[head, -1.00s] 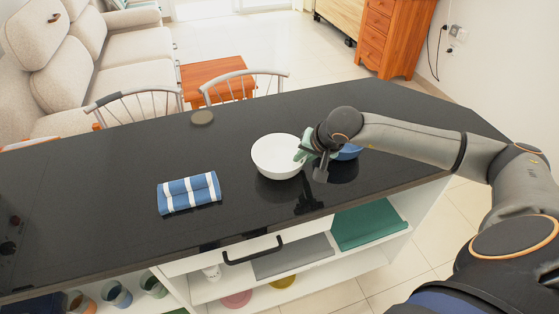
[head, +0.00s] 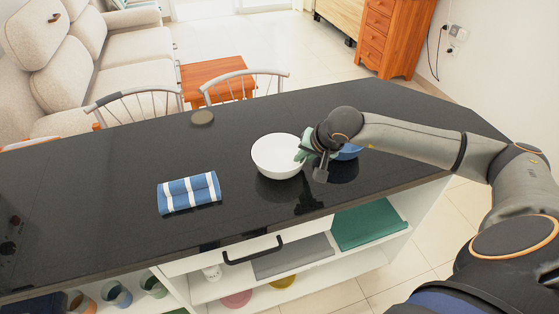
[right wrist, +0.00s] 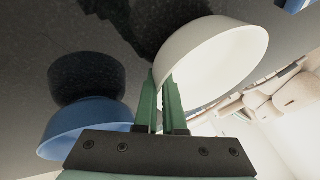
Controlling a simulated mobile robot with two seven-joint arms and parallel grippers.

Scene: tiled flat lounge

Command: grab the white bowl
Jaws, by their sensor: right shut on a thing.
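The white bowl (head: 277,158) stands upright on the black counter in the head view. It also shows at the upper right of the right wrist view (right wrist: 215,60). My right gripper (head: 303,152) has green fingers and is at the bowl's right rim. In the right wrist view the fingers (right wrist: 161,88) are shut on the bowl's near wall, one finger to each side of it. My left gripper is not in view.
A blue bowl (head: 347,152) is just right of my right gripper, partly hidden behind it; it also shows in the right wrist view (right wrist: 85,125). A blue-and-white striped towel (head: 189,193) and a dark round disc (head: 202,117) lie on the counter (head: 110,180).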

